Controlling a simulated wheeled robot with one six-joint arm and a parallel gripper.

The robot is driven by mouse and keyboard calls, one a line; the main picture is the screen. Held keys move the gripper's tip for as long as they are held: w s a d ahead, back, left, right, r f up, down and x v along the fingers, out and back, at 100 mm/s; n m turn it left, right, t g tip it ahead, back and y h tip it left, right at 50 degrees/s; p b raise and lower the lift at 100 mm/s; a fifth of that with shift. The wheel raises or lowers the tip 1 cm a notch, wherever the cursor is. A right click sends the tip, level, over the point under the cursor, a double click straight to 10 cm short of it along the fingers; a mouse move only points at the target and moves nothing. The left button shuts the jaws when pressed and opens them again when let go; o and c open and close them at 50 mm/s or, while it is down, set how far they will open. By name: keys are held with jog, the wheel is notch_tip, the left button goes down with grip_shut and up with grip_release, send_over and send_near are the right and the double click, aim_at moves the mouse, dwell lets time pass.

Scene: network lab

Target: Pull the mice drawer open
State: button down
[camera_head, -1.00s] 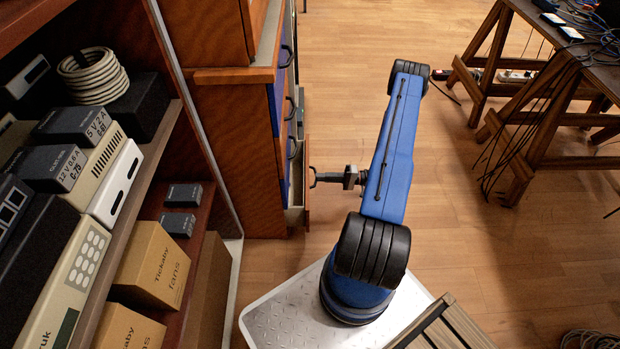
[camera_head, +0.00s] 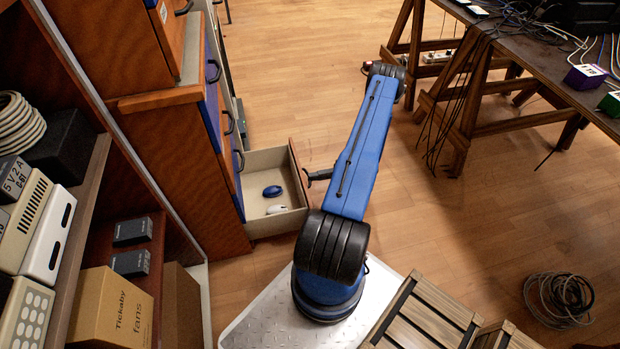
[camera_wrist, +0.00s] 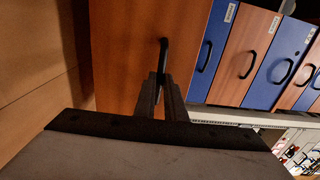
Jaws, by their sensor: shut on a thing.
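The mice drawer (camera_head: 262,176) is pulled out from the cabinet in the head view. A blue mouse (camera_head: 272,191) and a white mouse (camera_head: 276,209) lie on its pale floor. My gripper (camera_head: 309,175) is at the drawer's front, at its handle; my blue arm hides part of it from above. In the wrist view, my gripper (camera_wrist: 160,82) is shut on the dark upright handle (camera_wrist: 164,55) of the drawer's wooden front (camera_wrist: 125,55).
The cabinet (camera_head: 170,140) has other blue and wooden drawers, shut. A shelf (camera_head: 85,205) with boxes stands at the left. Wooden crates (camera_head: 430,315) are at the front right, a cable coil (camera_head: 560,299) beyond. Open floor lies right of the drawer.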

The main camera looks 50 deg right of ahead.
jog(key=shift+d, duration=0.1)
jog(key=c, duration=1.8)
grip_release()
jog(key=v, duration=1.7)
jog(key=shift+s+d+f, duration=0.15)
